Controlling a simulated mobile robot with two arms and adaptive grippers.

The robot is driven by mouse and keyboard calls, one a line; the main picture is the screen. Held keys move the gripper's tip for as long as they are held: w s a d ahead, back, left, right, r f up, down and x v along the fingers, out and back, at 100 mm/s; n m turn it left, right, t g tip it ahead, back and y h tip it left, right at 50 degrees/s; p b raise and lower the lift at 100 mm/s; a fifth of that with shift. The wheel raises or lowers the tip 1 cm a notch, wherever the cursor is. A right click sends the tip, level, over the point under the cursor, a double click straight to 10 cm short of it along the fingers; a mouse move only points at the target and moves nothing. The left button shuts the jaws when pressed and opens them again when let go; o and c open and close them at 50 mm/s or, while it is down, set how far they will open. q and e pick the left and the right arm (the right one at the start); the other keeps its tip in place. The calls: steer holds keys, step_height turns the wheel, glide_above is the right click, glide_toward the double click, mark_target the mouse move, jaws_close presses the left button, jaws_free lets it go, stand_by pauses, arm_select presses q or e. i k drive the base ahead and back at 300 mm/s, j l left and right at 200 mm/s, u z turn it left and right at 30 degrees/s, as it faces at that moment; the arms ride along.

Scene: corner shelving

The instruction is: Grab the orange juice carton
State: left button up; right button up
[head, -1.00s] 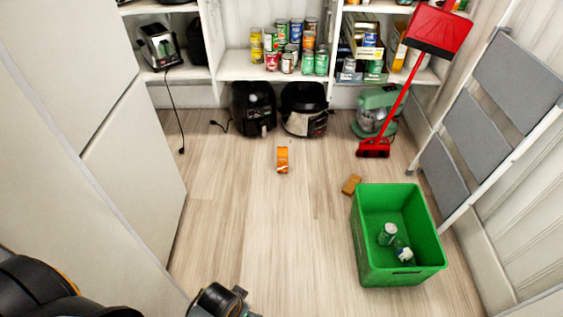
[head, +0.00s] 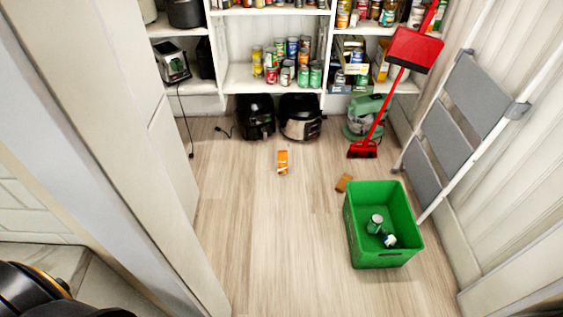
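A small orange and white carton (head: 283,162) is on the wooden floor near the middle of the head view, in front of the black appliances. It looks like the orange juice carton, though its label is too small to read. A brown-orange block or box (head: 344,183) lies on the floor to its right, close to the green crate. Dark parts of my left arm show at the lower left corner. Neither gripper's fingers are in view.
A green crate (head: 413,235) holding a can (head: 375,224) and another item stands at right. A red broom and dustpan (head: 415,50) and a folded step ladder (head: 450,120) lean at right. Shelves (head: 240,78) with cans line the back.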

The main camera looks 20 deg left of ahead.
mark_target(283, 155)
steer(key=i+l+u, duration=0.1)
steer(key=i+u, duration=0.2)
steer(key=i, duration=1.15)
